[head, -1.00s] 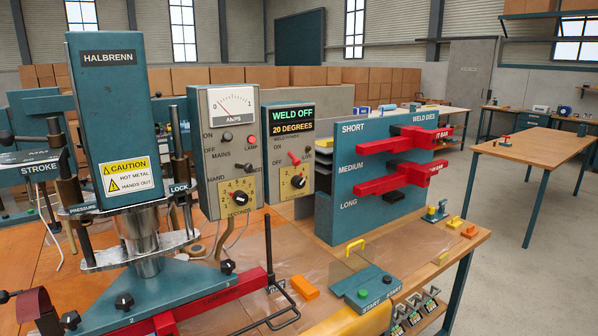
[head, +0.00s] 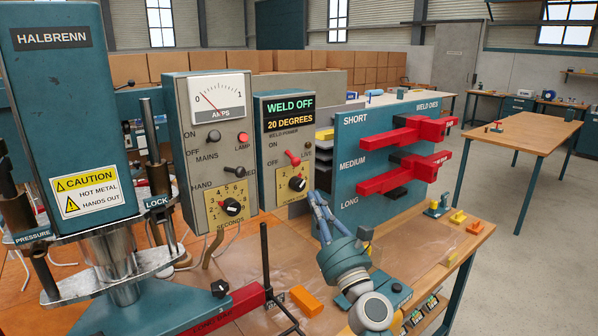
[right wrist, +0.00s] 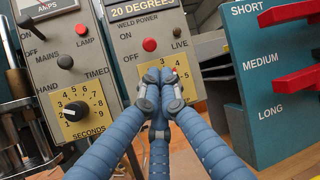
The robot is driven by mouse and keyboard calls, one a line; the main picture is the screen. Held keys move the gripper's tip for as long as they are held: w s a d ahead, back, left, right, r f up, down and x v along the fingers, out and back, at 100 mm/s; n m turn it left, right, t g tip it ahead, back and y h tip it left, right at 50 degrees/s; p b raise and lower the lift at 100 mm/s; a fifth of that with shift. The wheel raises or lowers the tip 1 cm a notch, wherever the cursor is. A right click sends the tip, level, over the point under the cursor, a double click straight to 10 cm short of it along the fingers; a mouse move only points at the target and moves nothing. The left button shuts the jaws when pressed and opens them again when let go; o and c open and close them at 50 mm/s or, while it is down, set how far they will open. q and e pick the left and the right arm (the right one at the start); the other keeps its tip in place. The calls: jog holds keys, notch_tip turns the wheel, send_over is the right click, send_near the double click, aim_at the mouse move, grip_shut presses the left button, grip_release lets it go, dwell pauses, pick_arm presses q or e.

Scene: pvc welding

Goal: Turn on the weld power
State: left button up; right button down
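The weld power panel (head: 285,225) is a grey box whose display (head: 290,115) reads WELD OFF and 20 DEGREES. Its red switch lever (head: 292,158) sits beside the ON and OFF marks; a dark LIVE lamp (head: 306,153) is to its right. In the right wrist view the lever's red end (right wrist: 149,45) shows above the fingertips. My right gripper (head: 318,203) is in front of and below the panel, pointing up. My left gripper is out of view.
The mains and timer panel (head: 215,150), with a lit red lamp (head: 242,138), stands to the left. The weld dies rack (head: 375,165) with protruding red handles stands to the right. An orange block (head: 307,301) lies on the bench.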

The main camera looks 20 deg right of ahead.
aim_at(292, 158)
jog(key=x, duration=1)
jog(key=shift+w+f+p, duration=0.2)
jog(key=shift+w+p, duration=0.05)
jog(key=shift+p, duration=0.05)
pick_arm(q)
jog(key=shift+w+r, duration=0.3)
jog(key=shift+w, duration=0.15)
